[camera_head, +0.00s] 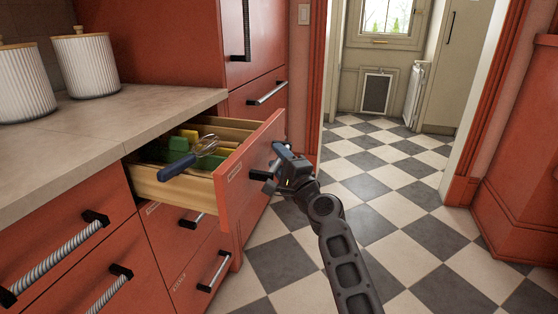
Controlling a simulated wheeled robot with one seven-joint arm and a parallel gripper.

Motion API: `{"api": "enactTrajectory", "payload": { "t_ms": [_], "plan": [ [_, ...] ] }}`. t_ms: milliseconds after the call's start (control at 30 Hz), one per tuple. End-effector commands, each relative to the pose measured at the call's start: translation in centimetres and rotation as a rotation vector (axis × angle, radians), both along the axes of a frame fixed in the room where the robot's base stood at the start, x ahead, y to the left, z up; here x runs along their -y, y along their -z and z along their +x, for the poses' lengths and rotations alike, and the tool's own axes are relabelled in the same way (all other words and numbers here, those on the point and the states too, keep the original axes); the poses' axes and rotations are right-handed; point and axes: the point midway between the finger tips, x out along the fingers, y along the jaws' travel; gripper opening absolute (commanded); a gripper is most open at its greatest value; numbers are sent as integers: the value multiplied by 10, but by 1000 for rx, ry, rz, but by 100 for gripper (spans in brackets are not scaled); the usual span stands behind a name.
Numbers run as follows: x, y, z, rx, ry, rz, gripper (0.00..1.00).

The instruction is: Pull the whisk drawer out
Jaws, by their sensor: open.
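The whisk drawer (236,170) is a red-fronted wooden drawer under the counter, standing well out from the cabinet. Inside it lie a whisk (190,157) with a blue handle and green and yellow items. My gripper (272,168) is at the outer side of the drawer front, by its handle. The jaws are open. The handle is mostly hidden behind my gripper, so I cannot tell whether the fingers are around it or touching it.
Two white ribbed canisters (86,64) with wooden lids stand on the grey counter (110,125). Below are closed red drawers with bar handles (213,272). The checkered floor (385,200) is clear toward the doorway. A red cabinet (520,190) stands at the right.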

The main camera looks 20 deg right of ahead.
Motion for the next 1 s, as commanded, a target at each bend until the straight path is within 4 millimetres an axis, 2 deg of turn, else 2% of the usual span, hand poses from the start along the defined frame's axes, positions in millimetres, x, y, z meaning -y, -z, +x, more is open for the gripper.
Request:
{"api": "enactTrajectory", "payload": {
  "t_ms": [67,467,1000],
  "plan": [
    [0,0,0,0,0,0,39],
    [0,0,0,0,0,0,1],
    [5,1,-4,0,1,-1,0]
  ]
}}
